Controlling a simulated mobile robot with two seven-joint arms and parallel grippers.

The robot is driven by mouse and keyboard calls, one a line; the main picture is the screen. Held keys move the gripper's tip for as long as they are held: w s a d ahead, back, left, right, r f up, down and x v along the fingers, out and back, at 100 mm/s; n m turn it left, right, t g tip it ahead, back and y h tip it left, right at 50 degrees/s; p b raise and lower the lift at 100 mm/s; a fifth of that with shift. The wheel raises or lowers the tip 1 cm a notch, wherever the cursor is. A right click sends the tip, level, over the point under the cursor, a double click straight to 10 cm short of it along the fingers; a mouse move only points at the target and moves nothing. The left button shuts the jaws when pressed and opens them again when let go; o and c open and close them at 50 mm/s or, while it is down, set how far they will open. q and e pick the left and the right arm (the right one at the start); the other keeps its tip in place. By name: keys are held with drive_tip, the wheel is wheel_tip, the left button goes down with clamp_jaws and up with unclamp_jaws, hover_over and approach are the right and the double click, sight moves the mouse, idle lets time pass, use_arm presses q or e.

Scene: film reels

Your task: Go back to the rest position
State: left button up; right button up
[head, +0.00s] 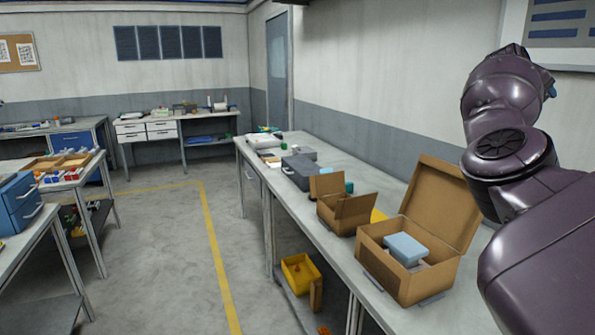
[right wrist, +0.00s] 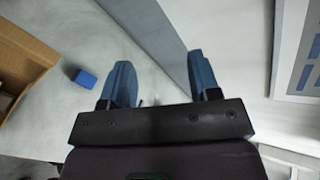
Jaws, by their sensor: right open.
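My right gripper (right wrist: 160,78) shows in the right wrist view. Its two blue fingers are wide apart, with nothing between them. A grey bench top and the wall lie beyond the fingers. In the head view my right arm is bent upward at the right edge, beside the long bench (head: 395,300), and its fingers are mostly hidden behind the arm. My left gripper is in neither view. No film reel can be made out.
An open cardboard box (head: 390,283) holding a light blue box (head: 405,248) stands on the bench, with a smaller open carton (head: 342,210) behind it. In the right wrist view a blue block (right wrist: 84,79) lies beside a cardboard box (right wrist: 20,62). The floor (head: 165,265) at left is clear.

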drive_tip(key=s+d+r+h, duration=0.4)
drive_tip(key=s+r+h, duration=0.1)
drive_tip(key=r+h, duration=0.45)
drive_tip(key=s+a+r+n+t+h, duration=0.1)
drive_tip(key=s+a+n+t+h, duration=0.2)
drive_tip(key=n+t, duration=0.4)
drive_tip(key=w+a+f+n+t+y, duration=0.3)
drive_tip(key=a+f+n+t+y, duration=1)
drive_tip(key=n, duration=0.6)
drive_tip(key=s+a+f+n+g+y, duration=0.2)
drive_tip(key=s+a+f+n+y, duration=0.15)
drive_tip(key=f, duration=0.65)
drive_tip(key=s+a+f+n+g+y, duration=0.2)
drive_tip(key=s+a+f+n+y, duration=0.15)
drive_tip(key=f, duration=0.75)
drive_tip(key=s+a+f+n+g+y, duration=0.15)
drive_tip(key=a+f+n+y, duration=0.25)
drive_tip(key=f, duration=0.6)
drive_tip(key=s+a+f+g, duration=0.2)
drive_tip(key=s+f+g, duration=0.1)
drive_tip(key=s+f, duration=1)
drive_tip(key=s+a+f+g, duration=0.3)
drive_tip(key=s+f+g, duration=0.1)
drive_tip(key=s+f, duration=1)
drive_tip(key=s, duration=0.4)
drive_tip(key=shift+s+a+f, duration=0.15)
drive_tip(key=shift+f, duration=0.1)
drive_tip(key=shift+c, duration=1.3)
